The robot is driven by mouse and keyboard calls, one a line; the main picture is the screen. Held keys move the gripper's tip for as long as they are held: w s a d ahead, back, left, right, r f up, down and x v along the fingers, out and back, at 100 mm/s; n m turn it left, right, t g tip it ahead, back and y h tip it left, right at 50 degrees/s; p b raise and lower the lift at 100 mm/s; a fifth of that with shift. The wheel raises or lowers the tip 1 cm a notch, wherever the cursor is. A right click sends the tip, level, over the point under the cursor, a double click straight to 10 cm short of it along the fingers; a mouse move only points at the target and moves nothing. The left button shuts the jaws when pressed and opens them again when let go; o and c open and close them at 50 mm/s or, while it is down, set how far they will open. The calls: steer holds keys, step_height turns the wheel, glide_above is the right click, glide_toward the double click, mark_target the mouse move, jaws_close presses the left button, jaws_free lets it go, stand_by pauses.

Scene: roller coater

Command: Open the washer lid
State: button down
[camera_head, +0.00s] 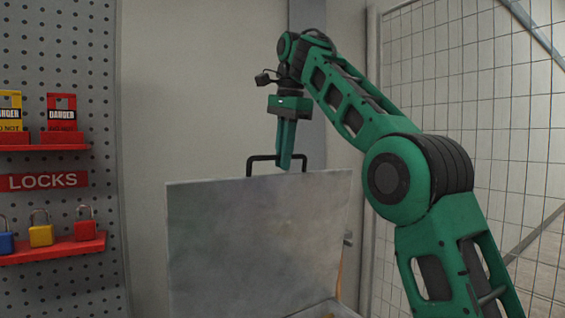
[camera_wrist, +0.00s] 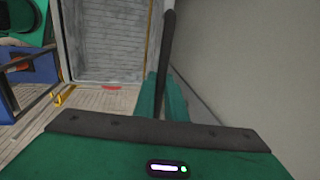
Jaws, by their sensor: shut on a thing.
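The washer lid (camera_head: 258,240) is a grey metal panel standing raised, nearly upright, in the head view. A black bar handle (camera_head: 262,158) sticks up from its top edge. My gripper (camera_head: 287,165) points down at the right part of this handle and is shut on it. In the wrist view the dark handle bar (camera_wrist: 168,60) runs up from between my green fingers (camera_wrist: 162,95). The washer body below the lid is mostly hidden; only a bit of its light metal edge (camera_head: 325,309) shows at the bottom.
A grey pegboard (camera_head: 60,185) with red lock shelves and padlocks stands at the left. A wire mesh fence (camera_head: 470,110) stands at the right behind my arm. A plain wall (camera_head: 200,90) is behind the lid. The wrist view shows a wooden-looking floor (camera_wrist: 95,95).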

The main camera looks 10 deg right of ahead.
steer(key=shift+s+a+r, duration=0.15)
steer(key=shift+r, duration=0.1)
steer(key=c, duration=2)
jaws_free()
steer(key=shift+o, duration=0.9)
steer(key=shift+s+r, duration=0.1)
steer(key=shift+s, duration=0.1)
steer(key=shift+w+f, duration=0.2)
steer(key=shift+s, duration=0.1)
